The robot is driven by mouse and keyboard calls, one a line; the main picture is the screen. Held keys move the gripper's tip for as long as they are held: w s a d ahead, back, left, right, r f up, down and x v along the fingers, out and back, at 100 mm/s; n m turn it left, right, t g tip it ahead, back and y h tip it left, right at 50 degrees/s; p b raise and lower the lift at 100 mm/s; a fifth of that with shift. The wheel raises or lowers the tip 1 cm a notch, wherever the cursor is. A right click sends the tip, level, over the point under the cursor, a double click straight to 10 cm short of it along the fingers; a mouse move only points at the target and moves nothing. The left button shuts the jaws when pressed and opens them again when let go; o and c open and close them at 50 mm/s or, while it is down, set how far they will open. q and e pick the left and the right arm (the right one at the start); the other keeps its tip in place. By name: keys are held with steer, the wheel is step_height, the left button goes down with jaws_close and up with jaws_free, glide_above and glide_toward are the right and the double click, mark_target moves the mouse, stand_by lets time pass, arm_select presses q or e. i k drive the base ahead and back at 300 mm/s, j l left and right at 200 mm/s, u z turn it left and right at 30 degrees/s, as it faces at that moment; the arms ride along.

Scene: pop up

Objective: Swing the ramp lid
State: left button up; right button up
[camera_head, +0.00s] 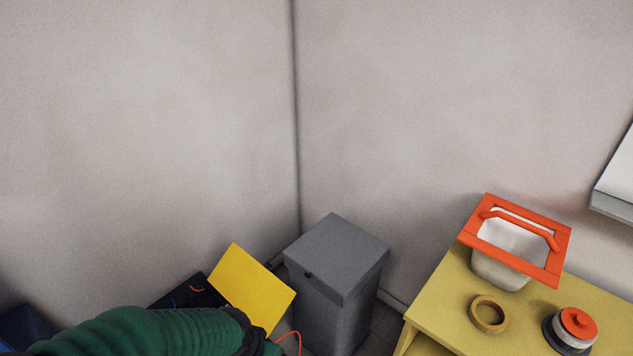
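A flat yellow panel (254,285), which looks like the ramp lid, stands tilted at the lower middle of the head view. It is beside a dark box (188,293) with red and blue wires showing. The panel's hinge is not visible, and its lower part is hidden behind my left arm. My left arm, in a ribbed green sleeve, comes in from the lower left and passes in front of the box and the panel's lower edge. The fingers of my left gripper are out of view at the bottom edge. My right arm and gripper are not in view.
A grey lidded bin (336,262) stands in the corner, right of the panel. A yellow table (440,303) at the right bears a white tub with a red rim (508,262), a tape roll (488,315) and a red-topped round object (577,324). An orange cable (291,335) curves below the panel.

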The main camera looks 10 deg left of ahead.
mark_target(248, 286)
steer(key=k+u, duration=0.25)
steer(key=k+j+u, duration=0.15)
steer(key=k+u, duration=0.15)
steer(key=i+l+u, duration=0.1)
steer(key=u, duration=0.3)
steer(key=i+l+u, duration=0.1)
steer(key=u, duration=0.35)
steer(key=l+u, duration=0.25)
steer(key=u, duration=0.15)
steer(key=l+u, duration=0.15)
steer(key=u, duration=0.3)
steer(key=l+u, duration=0.25)
steer(key=u, duration=0.15)
steer(key=l, duration=1.25)
